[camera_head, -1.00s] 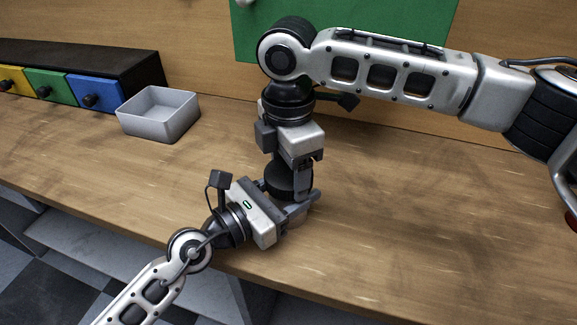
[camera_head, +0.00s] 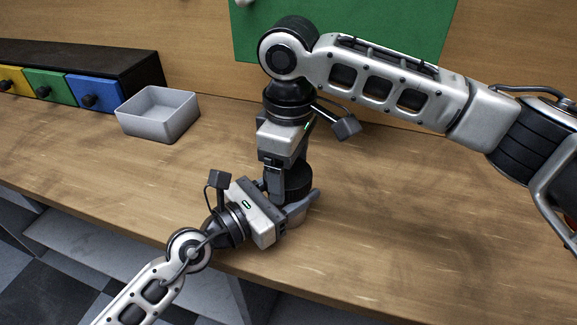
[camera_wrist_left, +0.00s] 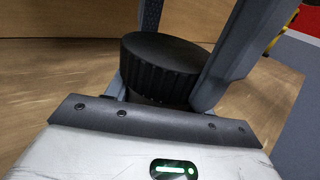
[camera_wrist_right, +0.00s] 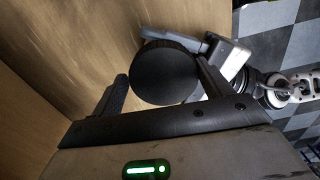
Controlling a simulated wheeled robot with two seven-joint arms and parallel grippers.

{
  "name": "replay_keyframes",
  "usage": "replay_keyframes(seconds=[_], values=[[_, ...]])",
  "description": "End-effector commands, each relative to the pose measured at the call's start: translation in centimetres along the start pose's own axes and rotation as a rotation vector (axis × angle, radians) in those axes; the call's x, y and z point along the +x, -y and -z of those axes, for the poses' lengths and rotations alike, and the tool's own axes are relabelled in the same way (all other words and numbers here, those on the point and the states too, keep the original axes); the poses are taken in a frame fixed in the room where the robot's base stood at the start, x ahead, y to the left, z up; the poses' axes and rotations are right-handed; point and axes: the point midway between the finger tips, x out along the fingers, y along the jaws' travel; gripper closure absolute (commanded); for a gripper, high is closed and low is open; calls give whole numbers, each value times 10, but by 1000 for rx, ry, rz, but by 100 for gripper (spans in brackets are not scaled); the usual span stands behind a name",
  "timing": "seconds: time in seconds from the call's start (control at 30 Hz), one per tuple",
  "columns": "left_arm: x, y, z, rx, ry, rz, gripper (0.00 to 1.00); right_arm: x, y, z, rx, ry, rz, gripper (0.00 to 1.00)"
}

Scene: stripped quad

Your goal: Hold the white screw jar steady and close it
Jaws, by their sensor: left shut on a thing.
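The jar's round black ribbed lid (camera_wrist_left: 160,62) fills the middle of the left wrist view. It also shows in the head view (camera_head: 293,180) and from above in the right wrist view (camera_wrist_right: 163,73). The jar stands near the bench's front edge; its body is mostly hidden by my left gripper. My left gripper (camera_head: 296,208) is shut on the jar from the side, below the lid. My right gripper (camera_wrist_right: 160,82) points down over the lid, its fingers apart on either side of it, with a small gap at the left finger.
An empty grey open box (camera_head: 158,115) stands at the back left. Beside it is a dark unit (camera_head: 125,70) with yellow, green and blue drawers. A green panel (camera_head: 400,30) is on the back wall. The bench (camera_head: 440,230) is bare to the right.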

Motion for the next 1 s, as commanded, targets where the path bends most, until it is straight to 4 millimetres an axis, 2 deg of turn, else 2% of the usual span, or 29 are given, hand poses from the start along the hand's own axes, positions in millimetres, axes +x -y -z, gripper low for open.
replay_keyframes(seconds=[0.03, 0.27, 0.67, 0.87, 0.93, 1.0], values=[[0, -2, -1, 0, 2, -3, 100, 1, 5, 1, -13, 0, 12, 15], [1, -1, -1, 0, 2, -3, 100, 0, 7, 2, -18, -1, 14, 15], [0, 0, 1, 0, -1, -1, 100, -44, 5, 2, -14, -3, 9, 15], [0, 0, 1, 0, -1, 1, 100, -45, 4, 1, -11, -1, 8, 15], [0, 0, 0, 0, -1, 1, 100, -45, 4, 1, -12, -1, 8, 9], [0, 0, 0, 0, -1, 1, 100, -46, 3, 1, -32, -1, 7, 9]])
